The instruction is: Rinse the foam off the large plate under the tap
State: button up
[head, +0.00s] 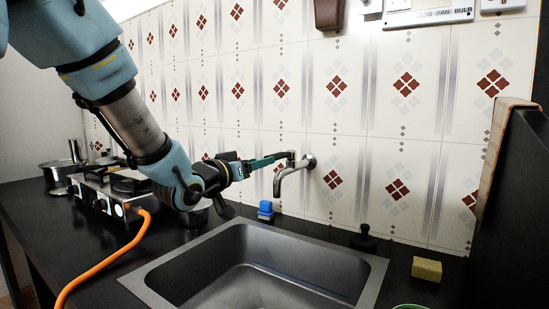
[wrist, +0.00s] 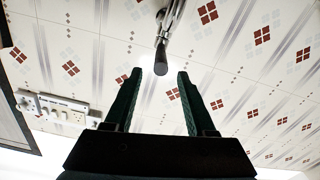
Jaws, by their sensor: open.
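The metal tap (head: 292,175) comes out of the tiled wall above the sink (head: 190,285). My gripper (head: 284,158) reaches across from the left, level with the top of the tap, with its fingertips close to it. In the wrist view my gripper (wrist: 160,74) is open, and the rounded dark end of a tap part (wrist: 161,58) shows between and just beyond the fingertips. I cannot tell whether a finger touches it. No water is seen running. No large plate or foam can be made out; a thin blue line (head: 300,281) shows inside the sink.
A blue block-like item (head: 265,211) and a black stopper-like item (head: 363,239) stand behind the sink. A yellow sponge (head: 427,269) lies to the right, near a partly cut-off green rim (head: 410,307). A stove (head: 105,193) with an orange hose (head: 115,255) is at left.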

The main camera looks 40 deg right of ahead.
aim_at(281, 156)
jog(key=p+x, duration=0.1)
jog(key=x, duration=0.7)
jog(key=shift+w+d+p, duration=0.15)
jog(key=shift+d+p, duration=0.05)
jog(key=shift+p, duration=0.1)
jog(key=shift+c, duration=0.4)
grip_shut()
dwell(0.6)
